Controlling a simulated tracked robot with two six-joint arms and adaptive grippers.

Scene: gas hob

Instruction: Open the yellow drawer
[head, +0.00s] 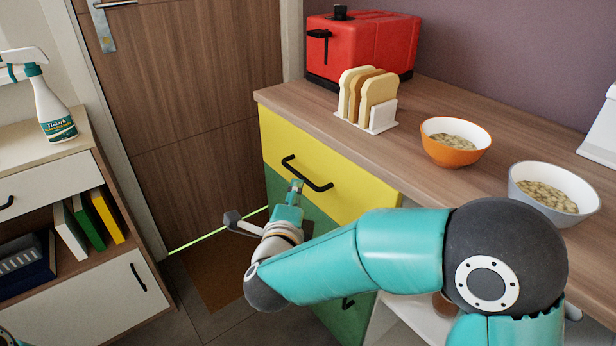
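The yellow drawer (345,187) is the top front of the wooden-topped cabinet in the head view and looks closed. Its black bar handle (318,187) sits across the middle of the front. My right gripper (295,186) is just below and in front of the handle's left part, its tip overlapping the view close to the bar. I cannot tell whether it touches the handle, or whether its fingers are open or shut. My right arm covers the lower right of the cabinet. My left gripper is not in view.
A green front (318,222) lies under the yellow one. A shelf unit (100,275) stands left; floor shows between.

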